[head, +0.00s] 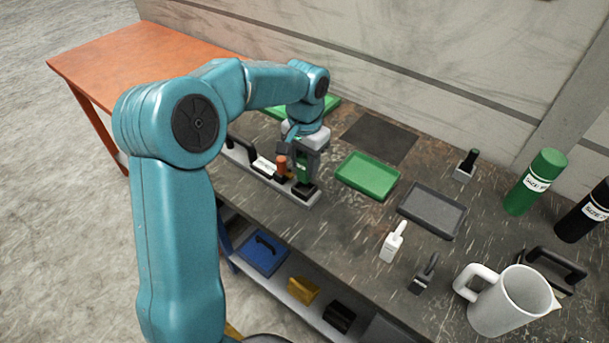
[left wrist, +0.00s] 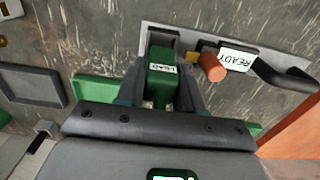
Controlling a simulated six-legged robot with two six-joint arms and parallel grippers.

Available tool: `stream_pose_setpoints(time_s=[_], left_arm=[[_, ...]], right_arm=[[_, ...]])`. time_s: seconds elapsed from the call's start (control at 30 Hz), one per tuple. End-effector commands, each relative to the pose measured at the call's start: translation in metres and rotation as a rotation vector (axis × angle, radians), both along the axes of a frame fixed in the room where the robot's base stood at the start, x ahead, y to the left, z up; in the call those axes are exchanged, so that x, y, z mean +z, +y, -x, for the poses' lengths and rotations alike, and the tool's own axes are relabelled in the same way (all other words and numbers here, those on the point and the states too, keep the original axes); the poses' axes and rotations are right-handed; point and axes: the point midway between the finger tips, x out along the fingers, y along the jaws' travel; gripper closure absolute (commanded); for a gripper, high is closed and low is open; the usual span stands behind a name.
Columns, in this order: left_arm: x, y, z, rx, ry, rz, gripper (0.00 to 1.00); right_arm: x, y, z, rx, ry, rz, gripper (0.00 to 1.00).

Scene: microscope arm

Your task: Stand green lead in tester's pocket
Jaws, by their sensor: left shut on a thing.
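The green lead (left wrist: 162,80), a block with a white LEAD label, is between the fingers of my left gripper (left wrist: 163,100), which is shut on it. In the head view the green lead (head: 302,169) shows below the left gripper (head: 301,152), roughly upright. The tester (head: 232,169) is a long grey bar with a black handle, a white READY label (left wrist: 237,58) and an orange-brown knob (left wrist: 212,67). A black pocket (left wrist: 164,36) is at the tester's end, close to the lead's lower end. I cannot tell whether the lead is inside it. My right gripper is out of view.
A green tray (head: 367,176) and a grey tray (head: 432,211) lie to the right. A lower shelf holds a blue bin (head: 262,254).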

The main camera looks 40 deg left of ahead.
Motion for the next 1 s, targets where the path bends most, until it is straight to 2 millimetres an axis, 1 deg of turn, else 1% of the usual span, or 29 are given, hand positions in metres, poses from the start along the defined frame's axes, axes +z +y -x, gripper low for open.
stream_pose_setpoints(time_s=[0.07,0.23,0.33,0.4,0.6,0.77,0.8,1.0], left_arm=[[-0.005,0.001,0.0,0.001,-0.002,-0.001,1.0],[-0.032,0.002,0.0,0.001,0.002,0.0,1.0],[-0.044,0.002,0.0,0.001,0.0,0.0,1.0],[-0.047,0.002,0.0,0.001,-0.002,0.0,1.0],[-0.047,0.002,0.0,0.001,-0.003,0.0,1.0],[-0.052,0.002,0.0,0.001,-0.003,0.0,1.0],[-0.051,0.002,0.0,0.001,-0.002,0.0,0.54],[-0.051,0.002,0.0,0.001,-0.002,0.0,0.53]], right_arm=[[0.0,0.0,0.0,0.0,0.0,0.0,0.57],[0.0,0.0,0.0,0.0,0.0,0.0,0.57],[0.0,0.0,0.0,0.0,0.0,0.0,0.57],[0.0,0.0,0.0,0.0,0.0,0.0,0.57],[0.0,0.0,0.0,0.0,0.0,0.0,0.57],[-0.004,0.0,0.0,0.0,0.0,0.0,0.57],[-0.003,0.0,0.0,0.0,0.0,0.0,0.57],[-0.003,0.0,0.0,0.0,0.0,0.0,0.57]])
